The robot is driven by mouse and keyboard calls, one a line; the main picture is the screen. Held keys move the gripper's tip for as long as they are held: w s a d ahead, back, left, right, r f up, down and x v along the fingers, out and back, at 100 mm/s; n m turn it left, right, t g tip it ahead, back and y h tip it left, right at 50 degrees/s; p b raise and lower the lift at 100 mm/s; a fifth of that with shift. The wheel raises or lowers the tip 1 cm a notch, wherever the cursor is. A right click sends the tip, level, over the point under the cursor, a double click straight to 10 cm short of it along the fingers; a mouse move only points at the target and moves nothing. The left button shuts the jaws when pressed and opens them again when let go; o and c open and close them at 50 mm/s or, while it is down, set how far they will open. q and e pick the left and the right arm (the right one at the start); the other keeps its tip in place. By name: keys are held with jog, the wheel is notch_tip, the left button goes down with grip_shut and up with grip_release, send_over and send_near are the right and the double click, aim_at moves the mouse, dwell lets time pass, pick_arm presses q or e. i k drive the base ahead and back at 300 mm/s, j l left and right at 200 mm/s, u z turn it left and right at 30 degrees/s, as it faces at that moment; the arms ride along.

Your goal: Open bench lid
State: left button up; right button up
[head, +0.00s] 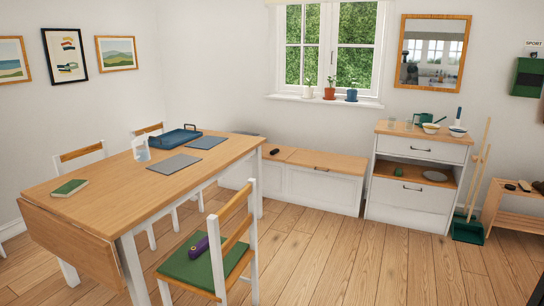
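The bench (318,190) stands against the back wall below the window, with a white panelled front and a wooden top. The right lid (326,159) lies flat and closed, with a small dark handle near its front edge. The lid section to its left (282,152) also lies flat, and a small black object (274,152) rests on the top near there. The left end of the bench is partly hidden behind the table. Neither of my grippers shows in the head view.
A wooden table (105,200) fills the left, with a chair (215,255) at its near side holding a purple object on a green seat. A white cabinet (415,205) stands right of the bench. Open wooden floor (330,255) lies in front of the bench.

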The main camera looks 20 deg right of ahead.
aim_at(350, 165)
jog(key=i+l+z, duration=1)
jog(key=i+z, duration=0.2)
jog(key=i, duration=0.15)
jog(key=i+z, duration=0.3)
jog(key=i, duration=1.8)
jog(key=i+l, duration=0.1)
jog(key=i, duration=0.6)
jog(key=i+l+u, duration=0.15)
jog(key=i+u, duration=0.3)
jog(key=i+l+u, duration=0.45)
jog(key=i, duration=0.2)
jog(key=i+l+u, duration=0.5)
jog(key=i+j, duration=0.05)
jog(key=j, duration=0.05)
